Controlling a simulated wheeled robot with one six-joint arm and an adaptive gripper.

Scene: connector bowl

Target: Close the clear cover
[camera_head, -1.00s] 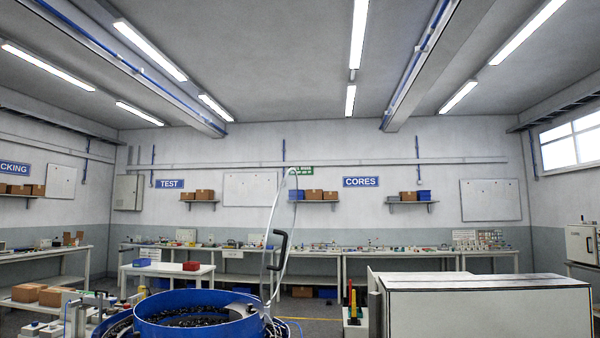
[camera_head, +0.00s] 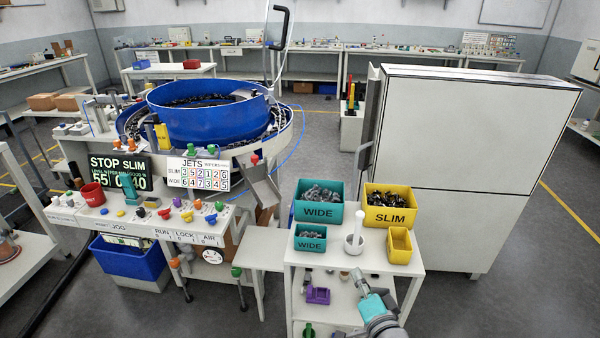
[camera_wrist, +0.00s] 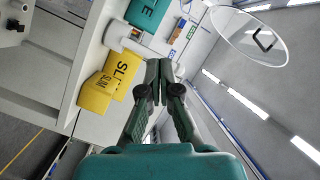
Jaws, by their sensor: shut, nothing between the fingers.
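The clear cover (camera_head: 268,50) stands raised, nearly edge-on, at the right rear rim of the blue bowl (camera_head: 160,116). In the wrist view the clear cover (camera_wrist: 232,36) is a see-through disc with a black handle at the upper right. My gripper (camera_head: 356,270) is over the right side of the small white cart, well apart from the cover. In the wrist view my gripper (camera_wrist: 160,62) has its fingertips together, with nothing between them.
The white cart (camera_head: 340,260) carries teal WIDE bins (camera_head: 318,212), a yellow SLIM bin (camera_head: 390,217) and a white mortar-like cup (camera_head: 354,243). A tall white cabinet (camera_head: 480,150) stands at the right. A control panel (camera_head: 150,215) fronts the bowl. Floor is open between bowl and cabinet.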

